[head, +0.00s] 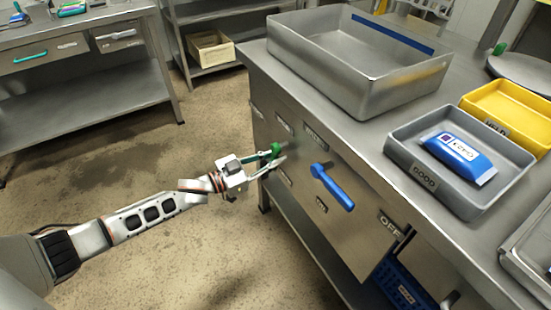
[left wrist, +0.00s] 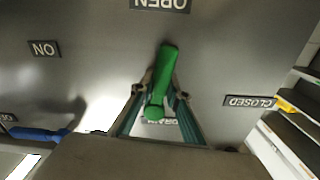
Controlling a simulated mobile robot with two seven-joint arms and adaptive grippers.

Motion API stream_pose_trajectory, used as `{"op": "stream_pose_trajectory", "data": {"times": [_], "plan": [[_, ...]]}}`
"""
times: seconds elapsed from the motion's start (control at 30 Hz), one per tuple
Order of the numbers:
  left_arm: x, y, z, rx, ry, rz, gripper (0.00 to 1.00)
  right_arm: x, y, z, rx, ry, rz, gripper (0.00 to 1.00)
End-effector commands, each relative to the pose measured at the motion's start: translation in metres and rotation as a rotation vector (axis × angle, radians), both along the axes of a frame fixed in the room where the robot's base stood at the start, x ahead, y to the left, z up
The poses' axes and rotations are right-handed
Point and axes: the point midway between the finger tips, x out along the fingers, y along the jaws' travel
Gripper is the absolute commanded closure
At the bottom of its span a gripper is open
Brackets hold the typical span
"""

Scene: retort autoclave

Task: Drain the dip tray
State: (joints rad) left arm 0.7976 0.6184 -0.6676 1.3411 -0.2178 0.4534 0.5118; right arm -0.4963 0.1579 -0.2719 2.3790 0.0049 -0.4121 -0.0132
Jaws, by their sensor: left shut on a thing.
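The large grey metal dip tray (head: 320,75) stands on the bench top, and the part of its floor in view looks bare. A green drain handle (head: 275,150) is on the bench's front panel below it. My left gripper (head: 273,162) is shut on this handle. In the left wrist view the fingers (left wrist: 161,100) lie on either side of the handle's lower end, and the green handle (left wrist: 167,68) extends up the picture toward an upside-down OPEN label (left wrist: 160,4). A CLOSED label (left wrist: 249,101) is to the right. My right gripper is not in view.
A blue lever (head: 332,187) sits right of the green handle, near an OFF label (head: 390,225). A grey bin (head: 424,182) with a blue packet (head: 458,154) and a yellow bin (head: 515,108) stand on the bench. The floor to the left is clear.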

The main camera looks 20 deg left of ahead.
Motion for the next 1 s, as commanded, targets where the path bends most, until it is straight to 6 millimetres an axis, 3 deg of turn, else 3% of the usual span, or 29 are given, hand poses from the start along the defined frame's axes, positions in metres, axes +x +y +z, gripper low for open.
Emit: {"op": "stream_pose_trajectory", "data": {"times": [1.0], "plan": [[0.020, 0.026, 0.022, 0.748, -0.581, 0.000, 1.00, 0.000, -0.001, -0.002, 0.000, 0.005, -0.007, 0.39]]}}
